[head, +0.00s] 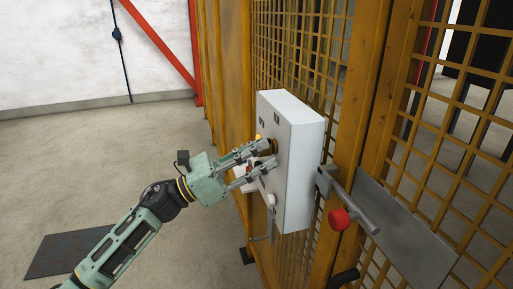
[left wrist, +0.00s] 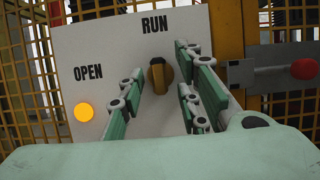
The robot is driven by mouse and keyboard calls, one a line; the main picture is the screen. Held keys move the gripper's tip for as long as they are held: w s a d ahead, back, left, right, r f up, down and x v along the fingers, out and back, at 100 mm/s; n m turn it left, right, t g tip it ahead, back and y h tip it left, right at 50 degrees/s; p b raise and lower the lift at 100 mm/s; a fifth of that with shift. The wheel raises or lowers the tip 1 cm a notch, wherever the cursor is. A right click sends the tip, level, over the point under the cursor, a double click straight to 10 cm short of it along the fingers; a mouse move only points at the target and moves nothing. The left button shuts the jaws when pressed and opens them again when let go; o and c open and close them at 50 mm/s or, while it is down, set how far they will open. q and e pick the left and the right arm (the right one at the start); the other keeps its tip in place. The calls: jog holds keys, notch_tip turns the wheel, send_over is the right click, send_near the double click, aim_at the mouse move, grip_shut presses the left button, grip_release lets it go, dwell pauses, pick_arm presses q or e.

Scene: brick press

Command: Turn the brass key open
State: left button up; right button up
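The brass key (left wrist: 157,76) is in the face of a light grey box (left wrist: 80,42), just below the word RUN and to the right of the word OPEN. Its handle looks upright. In the head view the key is small beside my fingers. My left gripper (head: 262,160) is at the box front, also seen in the left wrist view (left wrist: 156,95). Its fingers are open, one on each side of the key, with a visible gap to it. A lit amber lamp (left wrist: 84,112) is below OPEN. My right gripper is not in view.
The box (head: 305,165) is mounted on a yellow mesh fence (head: 290,45). A bolt with a red knob (head: 339,219) is to its right. A white part hangs low on the box front. Open concrete floor (head: 60,180) is at left.

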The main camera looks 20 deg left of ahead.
pick_arm(q)
grip_shut()
